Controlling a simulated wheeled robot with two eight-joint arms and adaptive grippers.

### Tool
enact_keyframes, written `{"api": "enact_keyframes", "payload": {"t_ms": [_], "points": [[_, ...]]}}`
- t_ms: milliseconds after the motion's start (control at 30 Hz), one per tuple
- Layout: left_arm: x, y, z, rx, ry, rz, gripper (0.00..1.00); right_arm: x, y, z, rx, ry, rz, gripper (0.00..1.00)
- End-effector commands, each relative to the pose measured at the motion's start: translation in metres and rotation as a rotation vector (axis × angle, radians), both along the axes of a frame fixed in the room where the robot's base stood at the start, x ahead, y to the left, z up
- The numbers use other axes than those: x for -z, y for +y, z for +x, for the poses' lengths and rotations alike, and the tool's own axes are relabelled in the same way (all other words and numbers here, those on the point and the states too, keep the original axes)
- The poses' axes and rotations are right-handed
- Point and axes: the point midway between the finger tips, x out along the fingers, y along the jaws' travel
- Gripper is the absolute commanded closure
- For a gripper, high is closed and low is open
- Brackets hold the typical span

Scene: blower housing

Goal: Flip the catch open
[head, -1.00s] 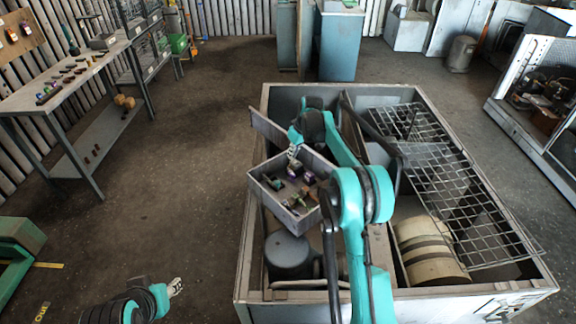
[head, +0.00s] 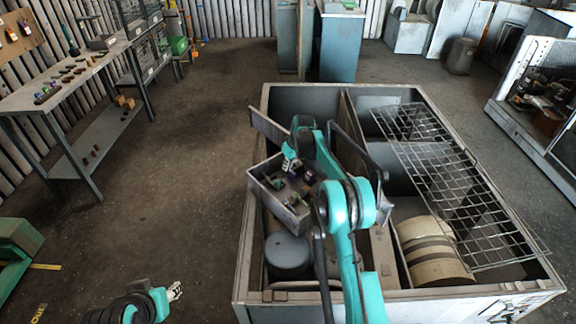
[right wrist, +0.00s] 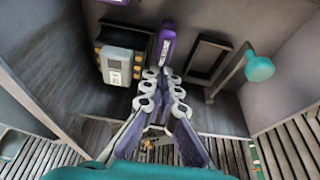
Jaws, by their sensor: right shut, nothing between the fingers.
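A small open grey box (head: 298,219) in the housing holds several small fittings. In the right wrist view a purple upright piece (right wrist: 166,44), which may be the catch, stands on the box's inner wall beside a grey block with yellow parts (right wrist: 122,66). My right gripper (head: 289,166) is over the far left part of the box. In the right wrist view its fingertips (right wrist: 162,77) are together and empty, just in front of the purple piece's lower end; I cannot tell if they touch. My left gripper (head: 175,291) is outside the housing at lower left, its jaws unclear.
A dark rectangular frame (right wrist: 207,58) and a lever with a teal knob (right wrist: 260,68) are right of the purple piece. The grey housing (head: 247,235) surrounds the box, with a wire grid (head: 455,180) and a banded drum (head: 432,250) on its right.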

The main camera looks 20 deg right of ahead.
Motion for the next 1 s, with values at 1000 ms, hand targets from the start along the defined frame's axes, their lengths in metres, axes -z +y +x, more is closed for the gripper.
{"api": "enact_keyframes", "payload": {"t_ms": [1000], "points": [[-0.013,0.0,0.0,0.0,0.0,0.0,0.6,-0.027,-0.009,-0.034,0.0,0.005,-0.001,1.0]]}}
